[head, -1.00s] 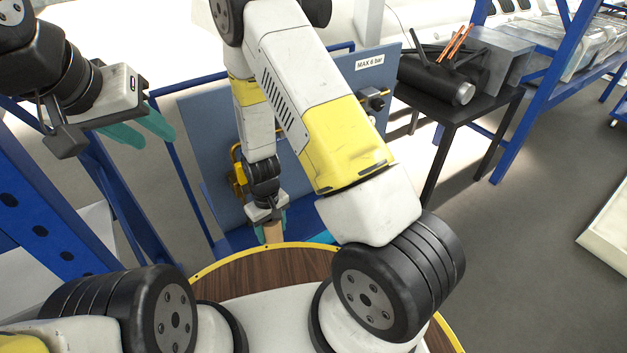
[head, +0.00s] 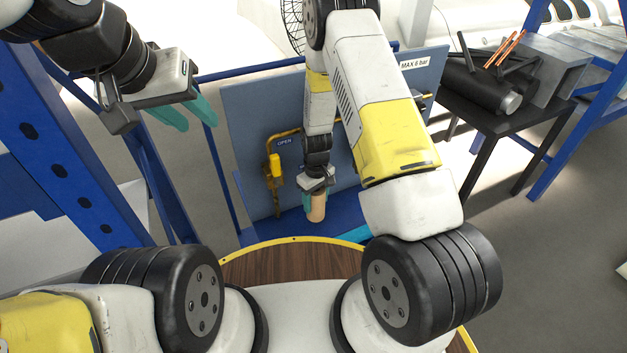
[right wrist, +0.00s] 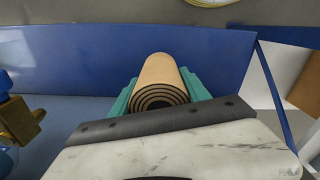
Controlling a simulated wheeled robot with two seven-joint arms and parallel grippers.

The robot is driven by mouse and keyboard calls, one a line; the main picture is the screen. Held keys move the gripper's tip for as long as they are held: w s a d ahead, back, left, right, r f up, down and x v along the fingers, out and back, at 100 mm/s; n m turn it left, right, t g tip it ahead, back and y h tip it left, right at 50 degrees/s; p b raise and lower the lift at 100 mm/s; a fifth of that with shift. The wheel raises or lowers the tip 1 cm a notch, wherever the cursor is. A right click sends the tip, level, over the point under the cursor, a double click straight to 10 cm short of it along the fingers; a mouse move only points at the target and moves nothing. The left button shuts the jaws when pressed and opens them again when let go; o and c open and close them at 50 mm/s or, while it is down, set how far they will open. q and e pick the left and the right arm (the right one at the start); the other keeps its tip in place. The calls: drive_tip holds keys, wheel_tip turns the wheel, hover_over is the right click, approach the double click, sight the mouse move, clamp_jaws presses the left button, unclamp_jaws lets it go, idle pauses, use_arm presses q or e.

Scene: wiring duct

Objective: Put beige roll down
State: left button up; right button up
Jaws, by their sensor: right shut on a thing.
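The beige roll (head: 317,207) is a short tan cylinder in my right gripper (head: 317,196). In the right wrist view the roll (right wrist: 160,82) shows a spiral of dark layers at its near end, between the two teal fingers. The right gripper is shut on it and holds it in front of the grey-blue panel, near the blue base ledge (head: 290,226). I cannot tell whether the roll touches the ledge. My left gripper (head: 188,114) is at the upper left with its teal fingers in view and nothing visible between them; how far apart they are is unclear.
The panel (head: 250,125) carries yellow piping with a valve handle (head: 275,168) left of the right gripper. A wood-topped round surface with a yellow rim (head: 290,262) lies in front. A blue rack post (head: 65,150) stands at left. A black table (head: 500,125) at right holds dark cylinders.

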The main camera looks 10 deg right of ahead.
sight(318, 206)
drive_tip(key=shift+w+d+f, duration=0.2)
drive_tip(key=shift+f, duration=0.7)
drive_tip(key=shift+w+d+f, duration=0.15)
drive_tip(key=shift+w+f, duration=0.05)
drive_tip(key=shift+f, duration=0.65)
drive_tip(key=shift+f, duration=0.15)
drive_tip(key=o, duration=1.4)
